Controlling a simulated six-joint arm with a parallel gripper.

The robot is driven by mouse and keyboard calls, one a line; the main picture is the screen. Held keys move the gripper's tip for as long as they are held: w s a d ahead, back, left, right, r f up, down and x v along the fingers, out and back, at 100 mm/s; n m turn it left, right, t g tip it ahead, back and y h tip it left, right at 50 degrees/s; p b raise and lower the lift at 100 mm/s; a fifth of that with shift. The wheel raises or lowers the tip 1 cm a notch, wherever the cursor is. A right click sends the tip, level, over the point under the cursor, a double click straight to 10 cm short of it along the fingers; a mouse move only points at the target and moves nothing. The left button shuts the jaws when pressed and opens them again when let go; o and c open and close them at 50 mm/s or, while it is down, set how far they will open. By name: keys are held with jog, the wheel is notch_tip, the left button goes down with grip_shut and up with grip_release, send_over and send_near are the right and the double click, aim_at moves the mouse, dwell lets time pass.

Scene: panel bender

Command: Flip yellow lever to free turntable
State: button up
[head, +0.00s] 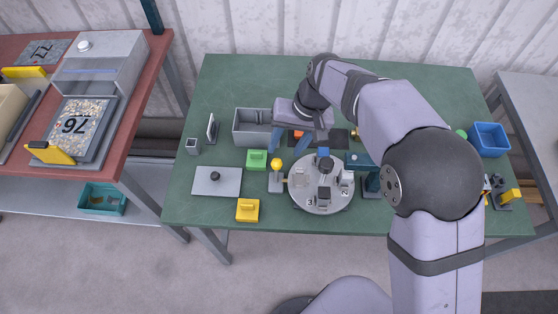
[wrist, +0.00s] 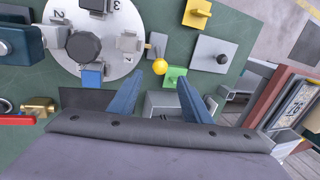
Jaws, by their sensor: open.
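The yellow lever (head: 276,164) has a round yellow knob on a grey base, at the left edge of the turntable (head: 312,200). The turntable is a light grey disc with a dark central knob and several numbered stations around its rim. In the wrist view the lever's yellow knob (wrist: 160,67) lies beyond my fingertips, near the middle. The turntable (wrist: 120,62) is at its upper left there. My gripper (head: 288,146) is open and empty, its blue fingers pointing down above the table behind the lever. It also shows in the wrist view (wrist: 158,88), apart from the knob.
A green block (head: 257,160), a yellow block (head: 248,210) and a grey plate with a knob (head: 217,183) are left of the lever. A grey bin (head: 243,128) stands behind. A blue bin (head: 490,138) is far right. The table's front left is clear.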

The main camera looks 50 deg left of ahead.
aim_at(278, 161)
jog(key=shift+p+x, duration=1.5)
jog(key=shift+x, duration=2.25)
jog(key=shift+s, duration=0.1)
grip_shut()
